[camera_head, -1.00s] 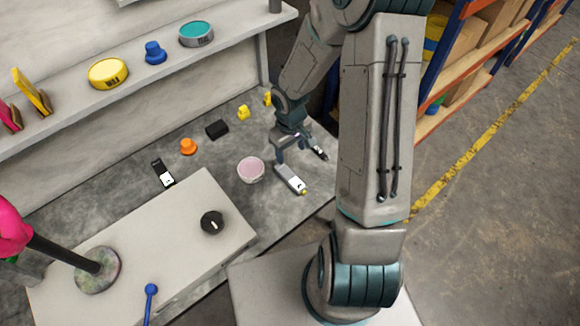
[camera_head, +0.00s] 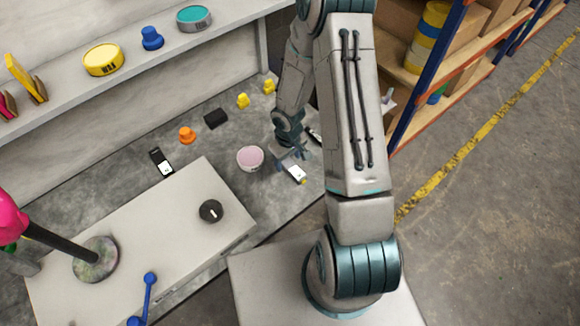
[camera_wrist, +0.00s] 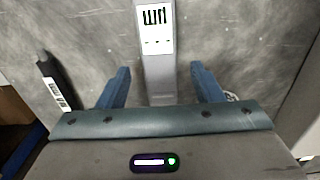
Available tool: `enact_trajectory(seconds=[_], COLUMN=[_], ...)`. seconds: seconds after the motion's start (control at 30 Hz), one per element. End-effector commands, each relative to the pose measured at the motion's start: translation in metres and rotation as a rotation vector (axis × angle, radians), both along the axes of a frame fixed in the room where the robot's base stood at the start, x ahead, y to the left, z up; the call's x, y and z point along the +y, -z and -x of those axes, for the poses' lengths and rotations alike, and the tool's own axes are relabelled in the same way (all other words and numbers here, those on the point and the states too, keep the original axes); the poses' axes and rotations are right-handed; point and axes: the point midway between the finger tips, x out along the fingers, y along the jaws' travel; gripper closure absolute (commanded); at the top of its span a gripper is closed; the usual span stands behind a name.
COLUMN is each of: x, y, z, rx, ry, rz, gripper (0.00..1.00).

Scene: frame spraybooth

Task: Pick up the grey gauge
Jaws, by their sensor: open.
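The grey gauge (camera_head: 297,174), a slim light grey bar with a white label, lies on the grey bench top, and my gripper partly hides it in the head view. In the wrist view the grey gauge (camera_wrist: 158,75) runs between my two blue fingers, its label beyond the fingertips. My gripper (camera_wrist: 160,72) is open, with a visible gap on both sides of the gauge. In the head view my gripper (camera_head: 292,154) is over the back part of the gauge. Exact height above the bench is hard to tell.
A black gauge-like item (camera_wrist: 56,85) lies just left of my fingers in the wrist view. A pink-topped round tin (camera_head: 250,158) is close left of my gripper in the head view. Another black gauge (camera_head: 161,162), an orange knob (camera_head: 187,135) and a black block (camera_head: 216,118) lie farther left.

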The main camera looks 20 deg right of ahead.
Motion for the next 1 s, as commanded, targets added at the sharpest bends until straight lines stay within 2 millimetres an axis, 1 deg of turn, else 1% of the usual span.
enact_trajectory(seconds=[0.03,0.17,0.43,0.47,0.5,0.57,0.6,0.63,0.87,1.0], x=[0.001,0.000,0.000,0.000,0.000,0.000,0.000,0.000,0.000,0.000], y=[0.009,0.020,0.022,0.022,0.022,0.022,0.022,0.022,0.021,0.018], z=[0.000,0.000,0.000,0.000,0.000,0.000,0.000,0.000,0.000,-0.001], rx=[0.002,0.000,-0.001,-0.001,-0.001,-0.001,-0.001,-0.001,-0.001,-0.002], ry=[-0.001,0.000,0.001,0.001,0.001,0.001,0.001,0.001,0.001,0.001], rz=[0.000,0.000,0.000,0.000,0.000,0.000,0.000,0.000,0.000,-0.001], gripper=[0.40,0.40,0.40,0.48,0.59,0.76,0.87,0.92,0.93,0.93])
